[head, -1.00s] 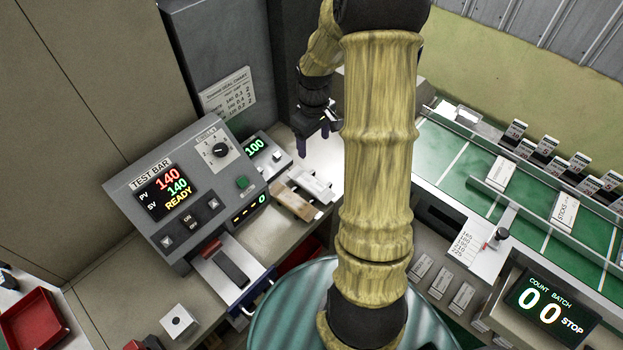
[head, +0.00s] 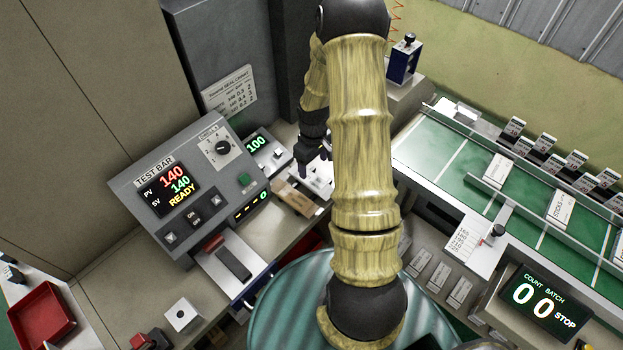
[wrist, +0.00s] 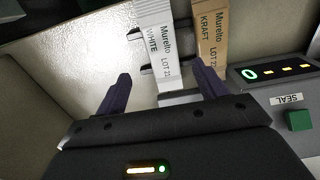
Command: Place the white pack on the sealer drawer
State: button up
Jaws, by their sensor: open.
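The white pack (wrist: 155,40), labelled "Muretto WHITE", lies in the upper middle of the wrist view, seemingly on a small rack. In the head view the white pack (head: 319,182) is partly hidden by my arm. My gripper (wrist: 162,72) is open, with one dark finger to each side of the pack's near end and visible gaps; its height above the pack is unclear. In the head view my gripper (head: 312,155) is beside the pack, partly hidden. What looks like the sealer drawer, a pale plate (head: 213,264) with a dark pad, sits at the sealer's front.
A brown kraft pack (wrist: 211,38) lies right beside the white one; it also shows in the head view (head: 294,200). The sealer control box (head: 190,190) stands close by on the left. A green conveyor (head: 440,140) with a rail is on the right.

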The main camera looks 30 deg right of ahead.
aim_at(311, 180)
jog(key=shift+f, duration=0.95)
jog(key=f+p, duration=0.1)
jog(key=f, duration=0.1)
jog(key=f+p, duration=0.1)
jog(key=f, duration=0.1)
jog(key=shift+a+f+p, duration=0.1)
jog(key=shift+a+p, duration=0.2)
jog(key=shift+f, duration=0.5)
jog(key=c, duration=1.1)
jog(key=shift+r, duration=0.15)
